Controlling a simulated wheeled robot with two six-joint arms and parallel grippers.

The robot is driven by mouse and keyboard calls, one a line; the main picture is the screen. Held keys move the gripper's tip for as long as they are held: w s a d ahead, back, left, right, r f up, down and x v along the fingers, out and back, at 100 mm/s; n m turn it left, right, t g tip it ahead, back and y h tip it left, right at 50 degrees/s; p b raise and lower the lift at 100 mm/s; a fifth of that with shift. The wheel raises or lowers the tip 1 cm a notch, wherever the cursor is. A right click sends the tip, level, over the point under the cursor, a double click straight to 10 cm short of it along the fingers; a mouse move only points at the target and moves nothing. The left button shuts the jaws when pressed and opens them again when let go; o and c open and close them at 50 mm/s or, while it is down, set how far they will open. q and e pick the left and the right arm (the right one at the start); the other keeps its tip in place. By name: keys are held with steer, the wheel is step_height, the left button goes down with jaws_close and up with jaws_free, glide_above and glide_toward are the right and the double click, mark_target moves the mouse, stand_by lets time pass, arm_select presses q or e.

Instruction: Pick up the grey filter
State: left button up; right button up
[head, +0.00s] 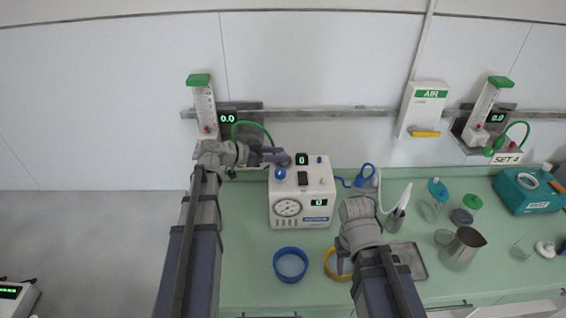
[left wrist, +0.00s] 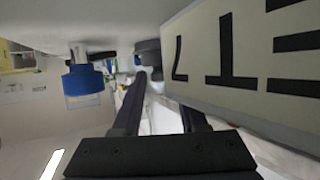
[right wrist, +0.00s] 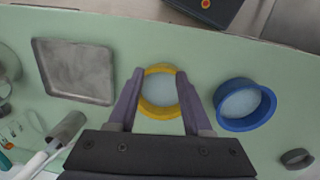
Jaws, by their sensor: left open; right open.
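A dark grey round piece (head: 281,159), which I take to be the grey filter, is at the back left of the white machine (head: 313,210). In the left wrist view a grey round part (left wrist: 147,48) shows by the fingertips, close to the machine's wall. My left gripper (head: 274,156) is open, with its fingers reaching right at this piece; whether they touch it is unclear. My right gripper (right wrist: 160,73) is open and empty above the counter, with its fingers on either side of a yellow ring (right wrist: 160,111) in that view.
A blue ring (head: 290,280) lies left of the yellow one on the green counter (head: 240,255). A blue knob (left wrist: 82,80) stands near the left fingers. A metal tray (right wrist: 75,70), a steel jug (head: 462,247) and several jars stand to the right.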

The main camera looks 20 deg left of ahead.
arm_select(q)
jaws_close()
steer(key=shift+r, duration=0.15)
arm_select(e)
steer(key=shift+r, duration=0.15)
arm_select(q)
step_height(320, 180, up, 10)
steer(key=p, duration=1)
arm_select(e)
step_height(320, 180, up, 10)
